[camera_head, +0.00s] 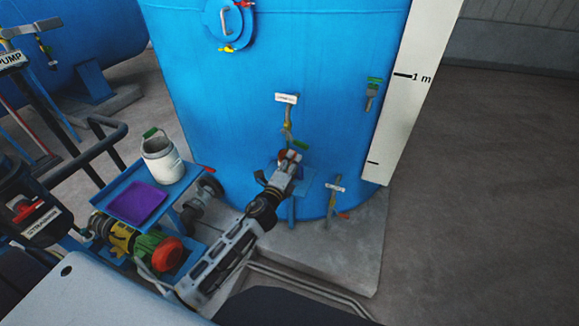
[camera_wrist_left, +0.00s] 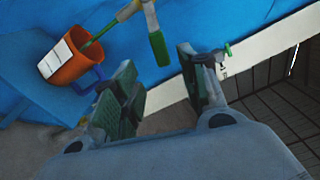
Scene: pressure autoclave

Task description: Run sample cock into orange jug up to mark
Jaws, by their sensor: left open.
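The sample cock (camera_head: 288,125) sticks out of the blue tank (camera_head: 330,60) under a white label. Its green lever (camera_wrist_left: 157,45) hangs down in the left wrist view, with its lower end just beyond the gap between my fingers. The orange jug (camera_wrist_left: 68,62), with a white panel on its side, stands on a small blue shelf (camera_wrist_left: 18,92). In the head view the jug (camera_head: 287,154) is mostly hidden by my gripper. My left gripper (camera_wrist_left: 160,92) is open and empty. The jug's liquid level and mark cannot be seen.
A second cock (camera_head: 334,195) sits low on the tank to the right. At left are a blue cart with a purple tray (camera_head: 137,203), a white can (camera_head: 162,160) and a pump (camera_head: 140,245). The floor at right is clear.

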